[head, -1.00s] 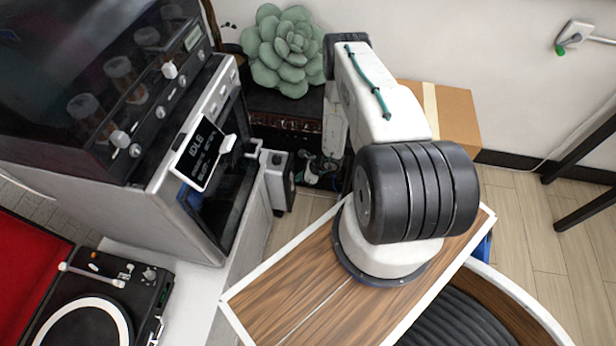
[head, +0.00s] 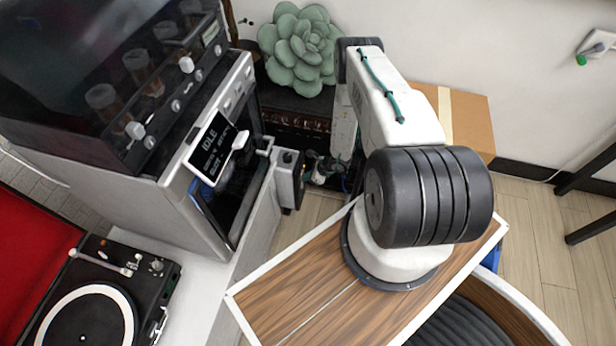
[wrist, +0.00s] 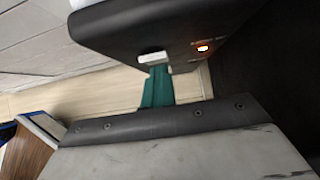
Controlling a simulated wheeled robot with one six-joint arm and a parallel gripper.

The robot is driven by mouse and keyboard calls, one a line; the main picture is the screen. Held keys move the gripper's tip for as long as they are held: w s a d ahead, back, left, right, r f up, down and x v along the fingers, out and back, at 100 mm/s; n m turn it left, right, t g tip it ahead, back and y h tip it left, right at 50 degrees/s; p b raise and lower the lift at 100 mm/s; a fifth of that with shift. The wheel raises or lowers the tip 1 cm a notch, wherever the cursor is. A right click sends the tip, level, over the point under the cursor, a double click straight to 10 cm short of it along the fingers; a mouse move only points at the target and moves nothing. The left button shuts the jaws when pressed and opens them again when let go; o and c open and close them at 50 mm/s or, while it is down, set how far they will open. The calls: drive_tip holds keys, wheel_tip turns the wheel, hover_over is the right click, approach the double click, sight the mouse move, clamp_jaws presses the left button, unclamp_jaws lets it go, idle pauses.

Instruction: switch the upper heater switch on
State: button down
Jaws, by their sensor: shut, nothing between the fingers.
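In the wrist view, my gripper (wrist: 158,80) shows as narrow teal fingers, shut together and empty. Their far end meets a small pale block (wrist: 152,58) at the lower edge of a black casing (wrist: 140,28). I cannot tell whether that block is a switch or whether the fingers touch it. An orange lamp (wrist: 203,47) glows on the casing, with faint lettering beside it. In the head view, the gripper's fingers are not distinguishable. No heater switch can be made out for certain, nor its position.
In the head view, a metal machine with a tilted display (head: 209,148) reading IDLE stands left of my arm. A black glass-fronted cabinet (head: 70,85) with knobs is above it. A turntable (head: 85,318), a succulent (head: 300,45) and a cardboard box (head: 470,120) surround the arm. Floor (head: 530,220) is open at right.

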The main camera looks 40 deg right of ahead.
drive_tip(key=s+d+r, duration=0.7)
drive_tip(key=s, duration=0.2)
drive_tip(key=shift+s, duration=0.3)
drive_tip(key=shift+d, duration=0.1)
